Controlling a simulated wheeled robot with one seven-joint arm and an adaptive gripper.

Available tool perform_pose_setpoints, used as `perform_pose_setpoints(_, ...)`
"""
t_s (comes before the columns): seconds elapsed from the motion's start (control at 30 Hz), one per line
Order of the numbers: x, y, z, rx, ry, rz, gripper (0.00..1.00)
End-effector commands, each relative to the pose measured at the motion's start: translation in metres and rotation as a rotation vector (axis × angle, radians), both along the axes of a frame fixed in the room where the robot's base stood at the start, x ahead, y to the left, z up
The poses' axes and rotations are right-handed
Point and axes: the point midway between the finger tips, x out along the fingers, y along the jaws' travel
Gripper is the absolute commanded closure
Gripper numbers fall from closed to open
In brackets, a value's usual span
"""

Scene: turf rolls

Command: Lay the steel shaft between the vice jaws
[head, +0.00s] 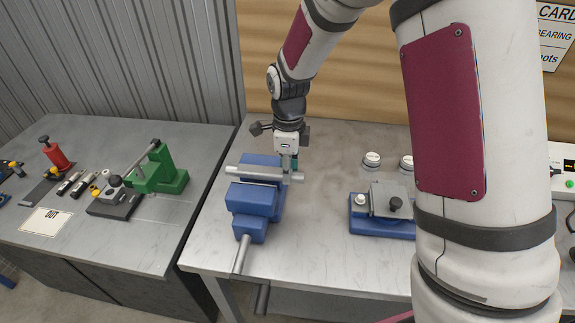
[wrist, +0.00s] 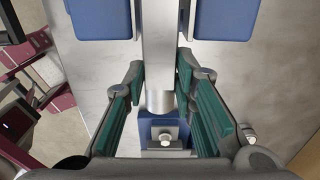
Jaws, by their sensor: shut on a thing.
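The blue vice (head: 254,198) stands near the left end of the bench, its handle towards the front. The steel shaft (head: 252,172) lies roughly level across the vice, in line with the gap between the jaws. I cannot tell how deep it sits in that gap. My gripper (head: 291,172) is shut on the shaft near its right end, just beside the vice. In the wrist view, the shaft (wrist: 157,60) runs away from me between the green finger pads. The blue vice jaws (wrist: 102,18) show on both sides of it.
A blue fixture with a grey plate (head: 388,205) stands right of the vice, with white-topped round items (head: 372,159) behind it. Bare bench lies between vice and fixture. The left bench (head: 110,235) holds a green press (head: 160,172), a red tool (head: 56,155) and small parts.

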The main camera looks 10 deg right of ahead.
Motion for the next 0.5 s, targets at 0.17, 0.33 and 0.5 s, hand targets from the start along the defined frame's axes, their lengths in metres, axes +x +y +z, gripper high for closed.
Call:
perform_pose_setpoints(0.17,0.001,0.001,-0.008,0.001,-0.001,0.001,1.0)
perform_pose_setpoints(0.33,0.001,0.0,-0.016,0.0,-0.002,0.0,1.0)
perform_pose_setpoints(0.5,0.001,0.0,-0.024,0.0,-0.002,0.0,1.0)
